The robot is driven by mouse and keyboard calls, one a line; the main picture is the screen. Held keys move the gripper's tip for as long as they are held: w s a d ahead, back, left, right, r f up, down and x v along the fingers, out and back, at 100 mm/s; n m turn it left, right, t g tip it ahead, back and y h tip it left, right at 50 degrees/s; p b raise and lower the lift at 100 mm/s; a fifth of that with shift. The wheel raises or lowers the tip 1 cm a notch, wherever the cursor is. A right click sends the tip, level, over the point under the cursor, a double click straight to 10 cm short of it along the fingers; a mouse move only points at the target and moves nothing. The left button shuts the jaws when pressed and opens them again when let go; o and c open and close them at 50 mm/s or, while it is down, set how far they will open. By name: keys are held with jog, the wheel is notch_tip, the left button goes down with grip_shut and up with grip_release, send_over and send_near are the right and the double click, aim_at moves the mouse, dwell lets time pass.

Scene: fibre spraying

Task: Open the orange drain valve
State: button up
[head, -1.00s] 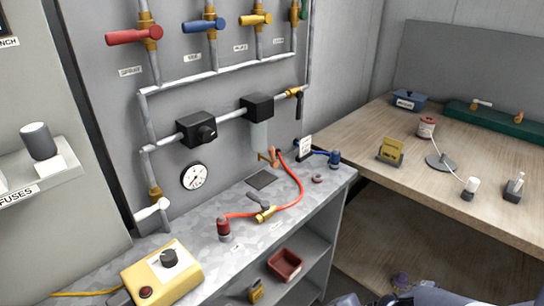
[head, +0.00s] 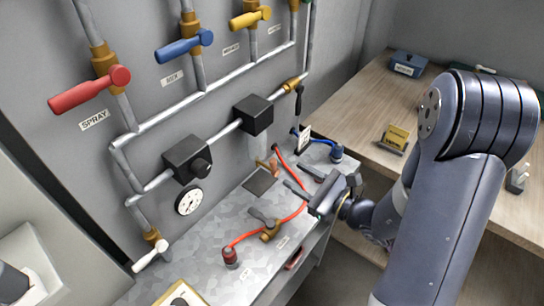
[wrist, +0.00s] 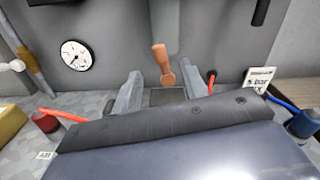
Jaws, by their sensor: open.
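The orange drain valve (head: 274,166) sits under the clear filter bowl (head: 257,146) near the back panel, just above the bench. In the wrist view its orange handle (wrist: 162,60) hangs slightly tilted in the middle, between and beyond the fingertips. My gripper (head: 304,182) is open and empty, reaching in from the right, low over the bench. Its two fingers also show in the wrist view (wrist: 162,90), one on each side of the handle and apart from it. The valve's brass fitting is partly hidden behind the handle.
A red hose (head: 297,211) curves over the bench close to my fingers. A dark square plate (head: 260,182) lies below the valve. A gauge (head: 189,201) is on the panel at left. A small sign (wrist: 257,79) and blue fitting (wrist: 302,124) stand at right.

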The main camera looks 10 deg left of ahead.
aim_at(276, 164)
jog(key=p+x, duration=0.2)
jog(key=x, duration=0.6)
jog(key=shift+a, duration=0.2)
jog(key=shift+c, duration=0.5)
grip_shut()
jog(key=shift+w, duration=0.1)
jog(key=shift+w+d+r+m+b, duration=0.1)
jog(key=shift+w+d+m+b, duration=0.1)
jog(key=shift+m, duration=0.5)
jog(key=shift+w+d+m+b, duration=0.1)
jog(key=shift+w+m, duration=0.15)
jog(key=shift+m, duration=0.45)
jog(key=shift+o, duration=0.5)
grip_release()
